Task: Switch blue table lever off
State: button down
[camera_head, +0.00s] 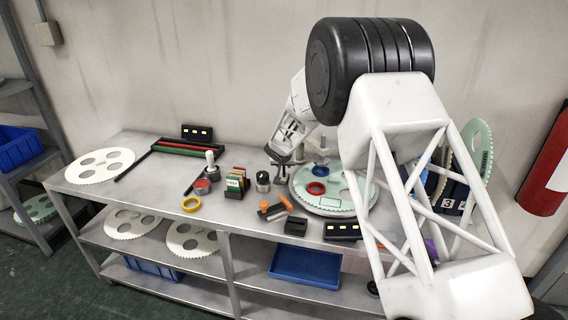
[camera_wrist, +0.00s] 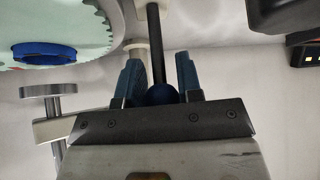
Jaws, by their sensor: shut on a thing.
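The blue table lever shows in the wrist view as a dark rod with a round blue knob (camera_wrist: 161,94) at its end. The rod comes out of a pale base at the top of that view. My gripper (camera_wrist: 158,82) has its blue-tipped fingers on both sides of the knob and is shut on it. In the head view my gripper (camera_head: 280,157) is low at the back of the steel table (camera_head: 140,190), left of the green toothed disc (camera_head: 335,207). The lever cannot be made out there, and its angle is unclear.
A blue ring (camera_head: 320,170) and a red ring (camera_head: 316,188) lie on the disc. A metal clamp with a round-headed screw (camera_wrist: 48,91) stands close to my gripper. Left are a black cup (camera_head: 263,182), a card holder (camera_head: 235,188) and a white-knobbed lever (camera_head: 210,156).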

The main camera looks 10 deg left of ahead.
jog(key=shift+s+t, duration=0.55)
jog(key=shift+t, duration=0.35)
dwell(0.3)
jog(key=c, duration=0.8)
grip_release()
jog(key=shift+c, duration=0.2)
jog(key=shift+s, duration=0.1)
jog(key=v, duration=0.7)
jog(key=shift+s+r, duration=0.2)
jog(key=shift+r, duration=0.05)
